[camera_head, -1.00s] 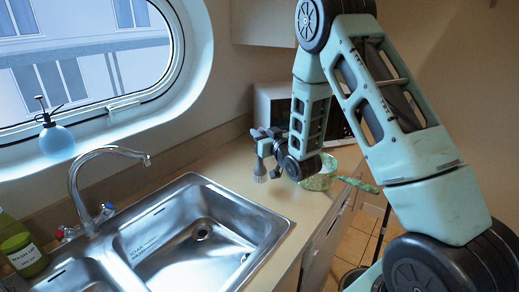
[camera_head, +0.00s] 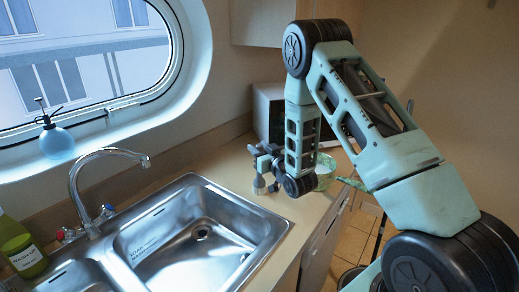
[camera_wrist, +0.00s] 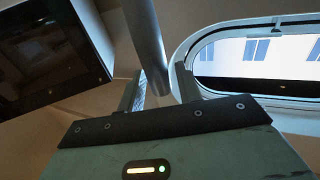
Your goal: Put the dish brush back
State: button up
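The dish brush (camera_head: 260,184) hangs below my gripper (camera_head: 261,158) in the head view, with its bristle head low over the counter beside the sink's far right corner. I cannot tell whether the bristles touch the counter. In the wrist view, a grey rod, seemingly the brush's handle (camera_wrist: 147,45), runs between the two fingers of my gripper (camera_wrist: 161,85), which look shut on it. My forearm hides part of the counter behind the gripper.
A green patterned bowl (camera_head: 325,171) stands on the counter behind my wrist, partly hidden. A dark-fronted oven (camera_head: 265,105) is at the back. The steel sink (camera_head: 262,222), faucet (camera_head: 75,190), green bottle (camera_head: 20,245) and spray bottle (camera_head: 56,142) are to the left.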

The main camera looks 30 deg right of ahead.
jog(key=shift+s+r, duration=0.1)
jog(key=shift+r, duration=0.1)
jog(key=s+b, duration=0.2)
jog(key=s, duration=1)
jog(key=s+a+n+g+y, duration=0.15)
jog(key=a+g, duration=0.35)
jog(key=a, duration=0.6)
jog(key=s+a+n+g+y, duration=0.15)
jog(key=a+g, duration=0.35)
jog(key=a, duration=0.6)
jog(key=s+a+r+n+g, duration=0.1)
jog(key=s+a+g, duration=0.1)
jog(key=s, duration=0.6)
jog(key=s+a+r+n+g+h, duration=0.1)
jog(key=s+a+r+n+g, duration=0.1)
jog(key=s, duration=0.6)
jog(key=s+a+r+n+g, duration=0.2)
jog(key=s+a+g, duration=0.1)
jog(key=s, duration=0.5)
jog(key=shift+r+g+h, duration=0.2)
jog(key=shift+g+h, duration=0.2)
jog(key=shift+g, duration=0.2)
jog(key=shift+s, duration=0.1)
